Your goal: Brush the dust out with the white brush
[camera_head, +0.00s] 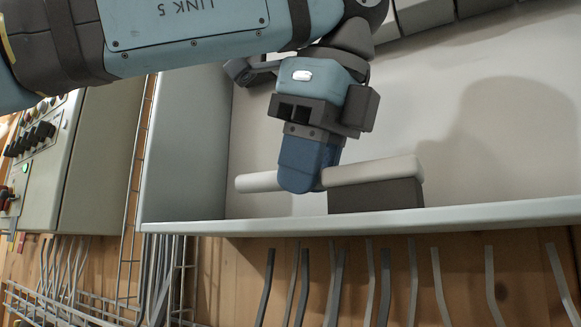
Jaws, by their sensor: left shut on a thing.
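The white brush (375,169) has a pale handle and back with a block of dark bristles on its right half. It lies lengthwise along the near wall inside a grey open tray-like bin (185,150). My left gripper (308,182) comes down from above with blue fingers and is shut on the brush around its handle. The lower edge of the bristles is hidden behind the bin's near rim. I cannot make out any dust on the bin floor. My right gripper is not in view.
A control panel with knobs (35,135) stands at the left beside the bin. Bent metal bars (440,285) and a wire rack (85,300) are below the rim. Grey blocks (425,14) line the far edge. The bin floor to the right is clear.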

